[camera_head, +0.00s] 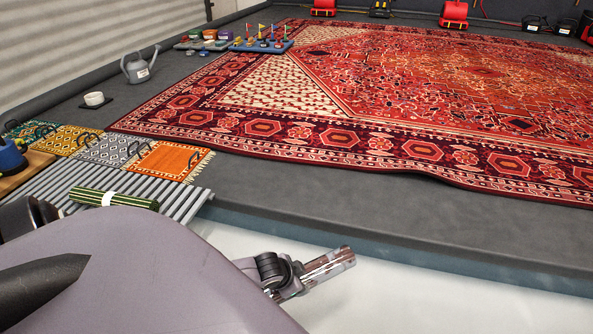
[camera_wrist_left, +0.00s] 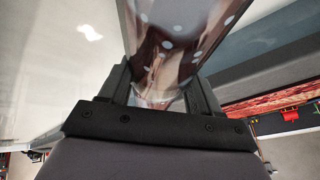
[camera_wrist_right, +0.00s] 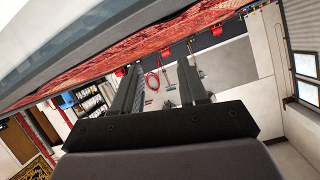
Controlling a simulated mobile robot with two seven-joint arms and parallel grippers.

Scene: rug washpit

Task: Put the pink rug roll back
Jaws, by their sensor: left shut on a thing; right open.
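A pinkish-brown roll with pale spots (camera_head: 333,262), seemingly the pink rug roll, is held by my left gripper (camera_head: 300,277) over the pale floor, in front of the platform edge. In the left wrist view the spotted roll (camera_wrist_left: 185,40) lies between both fingers of the left gripper (camera_wrist_left: 160,85). A grey slatted rack (camera_head: 185,207) stands at the left, and a green striped roll (camera_head: 135,201) with a white band lies on it. My right gripper (camera_wrist_right: 160,72) is open and empty in the right wrist view. I do not make it out in the head view.
A large red patterned rug (camera_head: 420,95) covers most of the grey platform (camera_head: 330,195). Small rug samples with handles, one of them orange (camera_head: 170,160), lie behind the rack. A watering can (camera_head: 138,68) and a white bowl (camera_head: 94,99) stand farther back.

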